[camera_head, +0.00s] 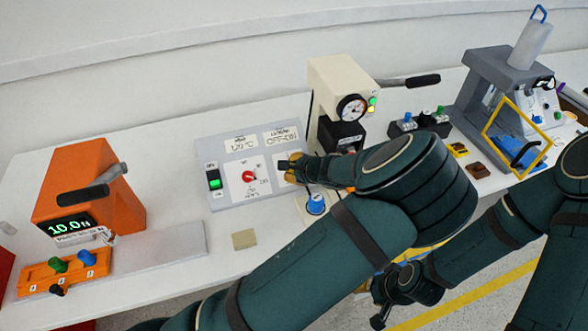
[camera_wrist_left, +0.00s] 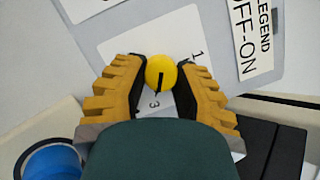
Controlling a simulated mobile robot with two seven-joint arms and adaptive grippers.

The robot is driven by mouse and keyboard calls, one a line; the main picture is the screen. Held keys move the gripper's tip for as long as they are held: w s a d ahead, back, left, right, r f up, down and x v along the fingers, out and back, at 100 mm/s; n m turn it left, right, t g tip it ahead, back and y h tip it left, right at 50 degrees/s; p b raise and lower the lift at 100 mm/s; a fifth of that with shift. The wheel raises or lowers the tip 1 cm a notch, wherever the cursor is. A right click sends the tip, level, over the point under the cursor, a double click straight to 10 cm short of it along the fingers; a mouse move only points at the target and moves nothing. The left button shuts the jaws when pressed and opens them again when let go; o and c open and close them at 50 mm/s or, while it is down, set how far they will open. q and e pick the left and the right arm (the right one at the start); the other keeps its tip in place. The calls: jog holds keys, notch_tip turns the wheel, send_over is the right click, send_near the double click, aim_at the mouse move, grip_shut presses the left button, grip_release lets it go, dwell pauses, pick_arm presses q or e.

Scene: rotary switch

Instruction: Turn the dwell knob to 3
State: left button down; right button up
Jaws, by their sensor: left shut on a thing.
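A yellow round knob (camera_wrist_left: 161,72) with a black pointer line sits on a white plate (camera_wrist_left: 125,50) in the left wrist view. The printed 1 is at its right and the 3 below it. The pointer line runs down toward the 3. My left gripper (camera_wrist_left: 160,80) is shut on the knob, its yellow ribbed fingers on either side. In the head view the left gripper (camera_head: 290,167) is at the right part of the grey panel (camera_head: 225,155), and it hides the knob. The right gripper (camera_head: 392,292) hangs low at the bottom; its fingers are unclear.
On the panel are a red knob (camera_head: 249,176) and a green-lit switch (camera_head: 214,180). A blue knob (camera_head: 316,203) stands near the left wrist. An orange unit (camera_head: 85,190) is left, a cream machine (camera_head: 338,85) behind, a grey machine (camera_head: 490,85) right.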

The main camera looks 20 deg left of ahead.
dwell(0.4)
pick_arm(q)
jog(key=c, duration=0.6)
grip_release()
jog(key=shift+f, duration=0.1)
jog(key=shift+c, duration=0.2)
jog(key=v, duration=1.2)
